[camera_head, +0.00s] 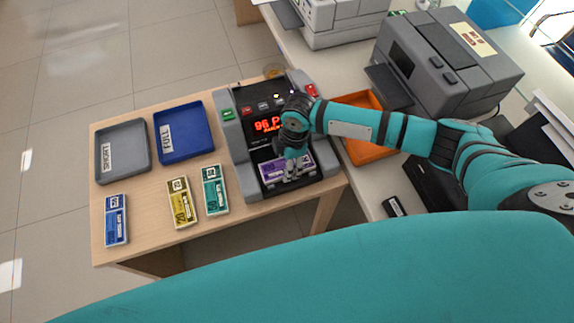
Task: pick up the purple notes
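The purple notes (271,170) lie as a banded bundle in the front tray of the grey counting machine (237,151). My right gripper (292,175) points down over the right part of the bundle and hides some of it. The fingers look close to or touching the notes, but I cannot tell whether they are apart or closed on them. My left gripper is not in view.
A grey "SHORT" tray (124,169) and a blue "FULL" tray (200,145) sit left of the machine. Blue notes (116,220), yellow notes (181,203) and teal notes (215,190) lie in front. An orange tray (364,153) is under my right arm.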

